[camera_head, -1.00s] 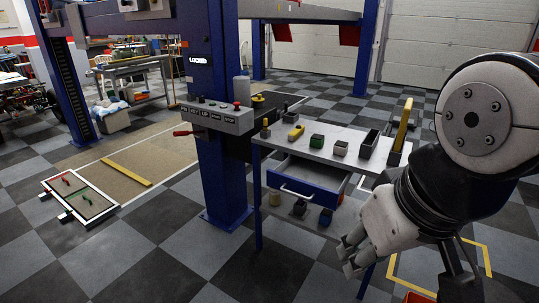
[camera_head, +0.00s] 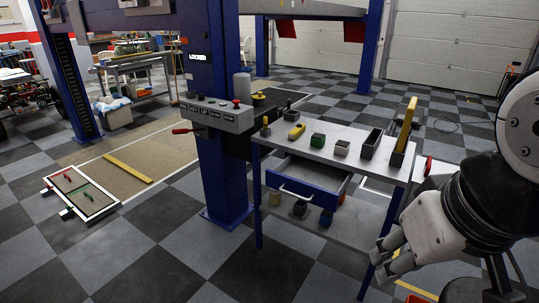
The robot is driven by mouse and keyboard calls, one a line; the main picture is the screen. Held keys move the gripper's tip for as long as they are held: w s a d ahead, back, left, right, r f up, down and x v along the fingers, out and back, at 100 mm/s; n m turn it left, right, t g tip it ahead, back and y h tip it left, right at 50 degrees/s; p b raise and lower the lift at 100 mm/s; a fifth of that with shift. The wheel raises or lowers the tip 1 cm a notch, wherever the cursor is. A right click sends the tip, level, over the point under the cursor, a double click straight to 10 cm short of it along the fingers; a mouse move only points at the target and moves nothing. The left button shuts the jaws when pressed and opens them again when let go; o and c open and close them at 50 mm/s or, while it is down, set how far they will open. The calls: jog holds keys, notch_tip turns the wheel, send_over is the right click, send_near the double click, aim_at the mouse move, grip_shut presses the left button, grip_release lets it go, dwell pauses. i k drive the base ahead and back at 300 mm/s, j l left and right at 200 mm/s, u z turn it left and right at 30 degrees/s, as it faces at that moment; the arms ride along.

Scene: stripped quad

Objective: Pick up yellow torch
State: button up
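A short yellow object (camera_head: 297,131), which looks like the torch, lies on the grey top of the blue-legged cart (camera_head: 322,155), near its left end. A tall yellow bar (camera_head: 407,124) stands upright in a dark holder (camera_head: 396,159) at the right end of the same top. My gripper (camera_head: 380,257) is at the lower right, in front of the cart's right end and below its top. Its fingers look apart with nothing between them. It is well away from the short yellow object.
A blue drawer (camera_head: 305,190) stands partly open below. A blue lift post (camera_head: 222,150) with a control box (camera_head: 217,115) rises left of the cart.

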aim_at(295, 133)
jog(key=i+j, duration=0.2)
jog(key=i, duration=0.3)
jog(key=i+j, duration=0.2)
jog(key=i, duration=0.3)
jog(key=i+j+z, duration=0.1)
jog(key=i, duration=0.4)
jog(key=i+j, duration=0.3)
jog(key=i, duration=0.2)
jog(key=i+j, duration=0.25)
jog(key=i, duration=0.25)
